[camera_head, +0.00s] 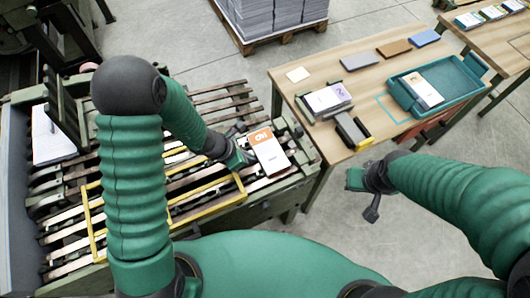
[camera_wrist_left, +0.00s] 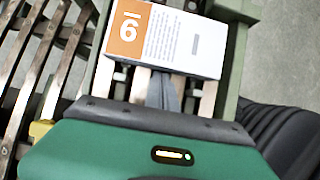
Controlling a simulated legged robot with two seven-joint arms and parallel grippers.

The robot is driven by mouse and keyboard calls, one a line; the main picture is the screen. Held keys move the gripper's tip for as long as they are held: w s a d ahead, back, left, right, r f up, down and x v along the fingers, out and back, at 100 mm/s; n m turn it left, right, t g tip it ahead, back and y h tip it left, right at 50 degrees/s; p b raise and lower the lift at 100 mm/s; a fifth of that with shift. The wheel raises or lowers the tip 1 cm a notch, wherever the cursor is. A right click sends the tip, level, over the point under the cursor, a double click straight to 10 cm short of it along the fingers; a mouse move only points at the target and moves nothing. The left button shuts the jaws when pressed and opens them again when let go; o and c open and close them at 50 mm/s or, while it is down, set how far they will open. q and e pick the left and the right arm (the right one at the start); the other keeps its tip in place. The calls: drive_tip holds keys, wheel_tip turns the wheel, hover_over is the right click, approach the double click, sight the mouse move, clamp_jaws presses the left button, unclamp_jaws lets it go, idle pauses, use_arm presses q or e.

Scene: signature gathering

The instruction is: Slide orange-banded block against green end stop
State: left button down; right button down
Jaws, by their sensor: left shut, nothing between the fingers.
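The orange-banded block (camera_head: 272,155) is white with an orange band at one end and lies on the slatted rack near its right end. In the left wrist view the block (camera_wrist_left: 172,42) shows its orange band at the left. My left gripper (camera_head: 249,158) is shut and empty beside the block. In the left wrist view its closed fingertips (camera_wrist_left: 163,92) are at the block's near long side, seemingly touching it. A green bar, likely the end stop (camera_wrist_left: 238,60), is just past the block's right end; I cannot tell whether they touch. My right gripper (camera_head: 364,188) hangs over the floor, its jaws unclear.
A yellow frame (camera_head: 205,190) lies across the rack's slats. To the right, a wooden table (camera_head: 325,80) holds a teal tray (camera_head: 455,97), a white block stack (camera_head: 328,97), a stapler-like tool (camera_head: 353,130) and several coloured blocks.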

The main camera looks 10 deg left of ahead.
use_arm(q)
drive_tip(key=shift+w+d, duration=0.65)
drive_tip(key=shift+d, duration=0.3)
drive_tip(key=shift+s+a, duration=0.4)
drive_tip(key=shift+a, duration=0.2)
wheel_tip(320, 180, up, 7)
drive_tip(key=p, duration=0.5)
